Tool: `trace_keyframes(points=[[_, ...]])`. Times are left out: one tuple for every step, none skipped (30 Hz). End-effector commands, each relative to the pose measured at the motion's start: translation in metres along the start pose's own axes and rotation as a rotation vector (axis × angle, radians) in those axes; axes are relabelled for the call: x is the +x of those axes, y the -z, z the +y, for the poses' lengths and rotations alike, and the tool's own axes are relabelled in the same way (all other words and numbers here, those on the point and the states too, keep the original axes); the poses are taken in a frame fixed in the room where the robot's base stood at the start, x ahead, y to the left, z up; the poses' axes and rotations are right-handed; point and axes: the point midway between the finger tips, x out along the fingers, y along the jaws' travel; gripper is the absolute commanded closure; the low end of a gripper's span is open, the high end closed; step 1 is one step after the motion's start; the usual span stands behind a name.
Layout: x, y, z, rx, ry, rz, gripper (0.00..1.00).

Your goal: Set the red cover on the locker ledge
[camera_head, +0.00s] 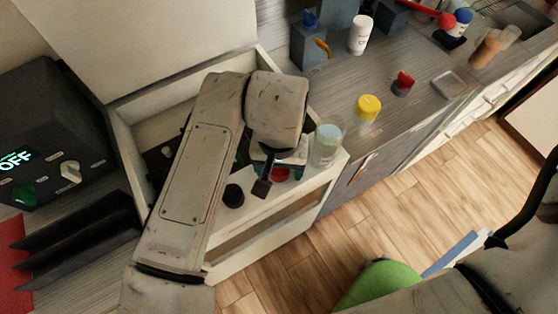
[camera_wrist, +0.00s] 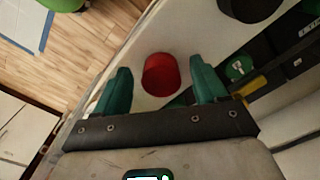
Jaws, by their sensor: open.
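The red cover (camera_wrist: 161,75) is a small red cylinder standing on the pale locker ledge (camera_wrist: 140,45). In the head view the cover (camera_head: 281,175) shows only in part below my gripper, near the right end of the ledge (camera_head: 262,213). My gripper (camera_wrist: 161,68) is open, with one teal finger on each side of the cover. Gaps show between the cover and both fingers. My arm and wrist hide part of the ledge and the locker inside in the head view.
A black round cap (camera_head: 233,195) stands on the ledge left of the red cover. A clear jar (camera_head: 328,145) stands close on the right. A yellow-lidded jar (camera_head: 368,108) and a red-topped item (camera_head: 403,83) stand on the counter. Dark labelled switches (camera_wrist: 240,68) lie inside the locker.

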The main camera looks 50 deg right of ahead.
Motion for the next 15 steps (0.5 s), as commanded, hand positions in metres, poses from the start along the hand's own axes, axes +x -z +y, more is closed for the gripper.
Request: trace_keyframes(points=[[0.0,0.0,0.0,0.0,0.0,0.0,0.29],[0.0,0.0,0.0,0.0,0.0,0.0,0.29],[0.0,0.0,0.0,0.0,0.0,0.0,0.29],[0.0,0.0,0.0,0.0,0.0,0.0,0.29],[0.0,0.0,0.0,0.0,0.0,0.0,0.29],[-0.001,0.0,0.0,0.0,0.0,0.0,0.29],[-0.003,0.0,0.0,0.0,0.0,0.0,0.29],[-0.005,0.0,0.0,0.0,0.001,0.0,0.29],[-0.007,0.0,0.0,0.0,0.001,0.001,0.29],[-0.01,0.001,-0.001,0.0,0.002,0.002,0.29],[-0.013,0.001,-0.001,0.0,0.002,0.001,0.29],[-0.02,0.0,-0.001,0.001,0.002,0.001,0.29],[-0.025,0.001,-0.001,0.002,0.003,0.002,0.29],[-0.031,0.0,-0.001,0.002,0.004,0.002,0.29],[-0.039,0.0,-0.001,0.003,0.004,0.002,0.29]])
